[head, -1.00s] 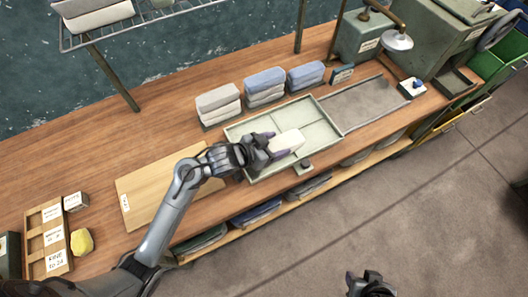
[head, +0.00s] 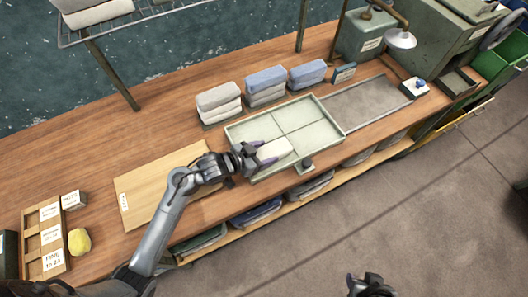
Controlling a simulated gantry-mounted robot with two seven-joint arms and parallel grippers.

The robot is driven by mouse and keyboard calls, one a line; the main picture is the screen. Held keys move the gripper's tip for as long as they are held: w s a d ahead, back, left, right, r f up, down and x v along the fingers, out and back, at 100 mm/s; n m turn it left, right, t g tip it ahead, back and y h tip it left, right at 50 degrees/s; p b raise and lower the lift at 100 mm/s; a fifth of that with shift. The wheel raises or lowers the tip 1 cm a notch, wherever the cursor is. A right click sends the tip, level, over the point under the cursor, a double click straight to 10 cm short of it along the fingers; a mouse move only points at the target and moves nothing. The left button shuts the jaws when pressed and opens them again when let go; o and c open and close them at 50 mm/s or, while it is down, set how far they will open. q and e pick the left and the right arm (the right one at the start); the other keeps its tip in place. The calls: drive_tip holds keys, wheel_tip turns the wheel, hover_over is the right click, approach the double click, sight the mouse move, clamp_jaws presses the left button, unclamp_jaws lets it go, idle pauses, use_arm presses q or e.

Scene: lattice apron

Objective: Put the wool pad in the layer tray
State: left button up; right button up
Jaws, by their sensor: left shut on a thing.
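The wool pad (head: 275,150) is a cream-white block held in my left gripper (head: 262,154). The gripper is shut on it, and the fingers hide its left end. The layer tray (head: 330,112) is a pale green, shallow tray with thin dividers making several compartments. The pad is over the tray's near left compartment; I cannot tell whether it touches the floor of the tray. My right gripper (head: 371,284) is at the bottom edge, away from the bench, and its fingers are too unclear to judge.
Stacks of grey folded pads (head: 219,103) and blue folded pads (head: 265,85) stand behind the tray. A grey mat (head: 372,103) lies to its right. A wooden board (head: 150,190), a yellow lump (head: 79,241) and a labelled wooden rack (head: 44,235) are to the left. A lamp (head: 400,39) hangs at the back right.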

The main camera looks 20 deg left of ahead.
use_arm(q)
drive_tip(key=shift+f, duration=0.15)
drive_tip(key=o, duration=1.1)
drive_tip(key=shift+c, duration=0.2)
drive_tip(key=shift+s+a+r, duration=0.25)
drive_tip(key=shift+s+r, duration=0.1)
drive_tip(key=shift+r, duration=0.1)
drive_tip(key=p+v, duration=0.3)
drive_tip(key=v, duration=0.8)
drive_tip(key=s+f+n+y, duration=0.1)
drive_tip(key=s+y, duration=0.1)
drive_tip(key=s+a+f+n+g+y, duration=0.1)
drive_tip(key=s+y, duration=0.1)
drive_tip(key=s+f+n+g+y, duration=0.1)
drive_tip(key=s, duration=0.1)
drive_tip(key=shift+s+a+f+y, duration=0.25)
drive_tip(key=shift+s+f+y, duration=0.1)
drive_tip(key=shift+s+y, duration=0.05)
drive_tip(key=s+f+n+g, duration=0.1)
drive_tip(key=s+g, duration=0.3)
drive_tip(key=s, duration=0.5)
drive_tip(key=shift+s+d+g+y, duration=0.15)
drive_tip(key=shift+d+g+y, duration=0.15)
drive_tip(key=shift+d, duration=0.1)
